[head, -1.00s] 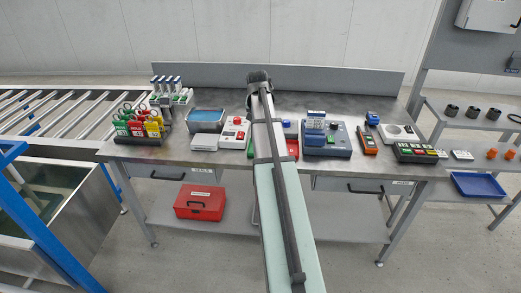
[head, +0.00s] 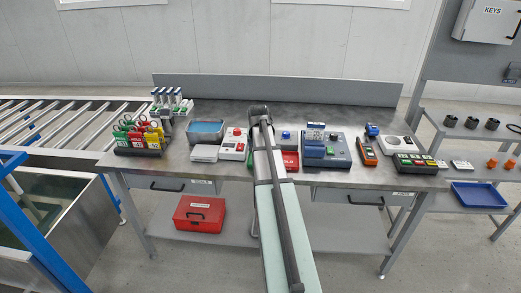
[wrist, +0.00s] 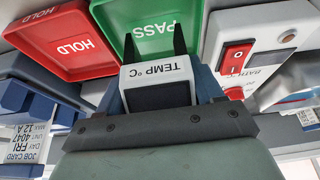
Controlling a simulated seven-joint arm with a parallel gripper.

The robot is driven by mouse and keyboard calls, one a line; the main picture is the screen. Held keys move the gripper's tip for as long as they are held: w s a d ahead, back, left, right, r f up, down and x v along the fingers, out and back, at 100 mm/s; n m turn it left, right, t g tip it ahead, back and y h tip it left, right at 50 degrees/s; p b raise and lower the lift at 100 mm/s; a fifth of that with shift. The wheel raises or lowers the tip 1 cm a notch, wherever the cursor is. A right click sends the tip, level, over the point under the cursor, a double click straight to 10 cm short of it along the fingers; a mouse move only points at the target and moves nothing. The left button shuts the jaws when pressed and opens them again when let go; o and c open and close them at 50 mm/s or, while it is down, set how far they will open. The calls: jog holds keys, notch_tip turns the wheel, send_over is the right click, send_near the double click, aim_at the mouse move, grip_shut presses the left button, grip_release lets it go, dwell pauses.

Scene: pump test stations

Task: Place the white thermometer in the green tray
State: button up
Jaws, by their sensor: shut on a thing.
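My gripper (wrist: 154,45) is shut on the white thermometer (wrist: 158,72), a white block marked "TEMP °C" with a dark display. In the wrist view the thermometer is in front of the green tray (wrist: 122,22), marked "PASS", and covers part of it. Whether it touches the tray I cannot tell. A red tray (wrist: 92,66), marked "HOLD", lies to the left of the green one. In the head view my arm hides the thermometer and most or all of the green tray; the red tray (head: 291,160) shows just right of the arm.
A white bath unit with a red switch (wrist: 236,57) stands close right of the green tray in the wrist view. A blue-grey station with a job card (head: 326,148) stands right of the red tray. A tool rack (head: 139,140) is at the bench's left.

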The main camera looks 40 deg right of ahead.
jog(key=shift+f, duration=0.85)
jog(key=shift+f, duration=0.1)
jog(key=o, duration=1.2)
jog(key=v, duration=1.2)
